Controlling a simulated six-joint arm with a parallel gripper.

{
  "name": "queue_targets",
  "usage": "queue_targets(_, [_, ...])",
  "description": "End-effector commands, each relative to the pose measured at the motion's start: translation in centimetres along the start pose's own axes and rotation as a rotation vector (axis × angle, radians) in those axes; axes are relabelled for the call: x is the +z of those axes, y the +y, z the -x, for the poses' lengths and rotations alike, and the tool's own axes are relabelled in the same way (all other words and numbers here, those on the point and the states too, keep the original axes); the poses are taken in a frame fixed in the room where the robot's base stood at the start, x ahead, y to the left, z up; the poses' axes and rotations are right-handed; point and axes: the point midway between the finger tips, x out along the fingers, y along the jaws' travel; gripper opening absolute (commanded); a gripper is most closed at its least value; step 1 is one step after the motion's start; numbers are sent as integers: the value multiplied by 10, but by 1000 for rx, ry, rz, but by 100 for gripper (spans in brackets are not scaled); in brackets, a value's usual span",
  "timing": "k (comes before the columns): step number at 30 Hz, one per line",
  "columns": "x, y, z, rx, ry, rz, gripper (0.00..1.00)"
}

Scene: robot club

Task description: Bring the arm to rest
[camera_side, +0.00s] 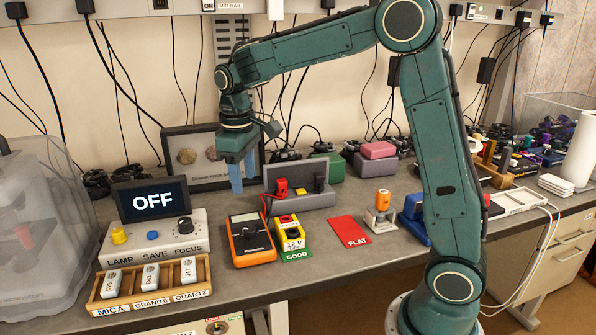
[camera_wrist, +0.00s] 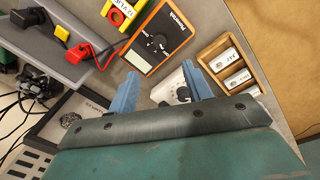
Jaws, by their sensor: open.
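My green arm reaches in from the right of the side view and bends down at its wrist over the bench. My gripper (camera_side: 236,178) hangs above the back of the bench, in front of a framed picture and to the right of the OFF display. Its blue fingers point down. In the wrist view my gripper (camera_wrist: 160,90) shows two blue fingers set apart with nothing held between them. Beyond the fingers lies part of the white control box (camera_wrist: 172,84), well below and not touched.
An orange multimeter (camera_side: 250,238) lies ahead of the gripper. The OFF display (camera_side: 150,199) stands on the control box at left, with a wooden sample rack (camera_side: 150,284) in front. A yellow 12 V battery (camera_side: 288,232) sits on the green GOOD card. The red FLAT card (camera_side: 348,231) is bare.

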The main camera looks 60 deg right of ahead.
Motion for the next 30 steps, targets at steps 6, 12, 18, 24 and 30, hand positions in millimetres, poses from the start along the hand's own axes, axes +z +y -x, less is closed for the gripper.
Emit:
queue_targets(6, [15, -5, 13, 6, 31, -13, 50])
queue_targets(12, [44, -15, 33, 14, 90, -40, 50])
queue_targets(18, [80, -28, 50, 20, 161, -72, 50])
queue_targets(24, [117, -40, 60, 22, 232, -106, 50])
queue_targets(30, [153, -53, 62, 19, 301, -138, 50])
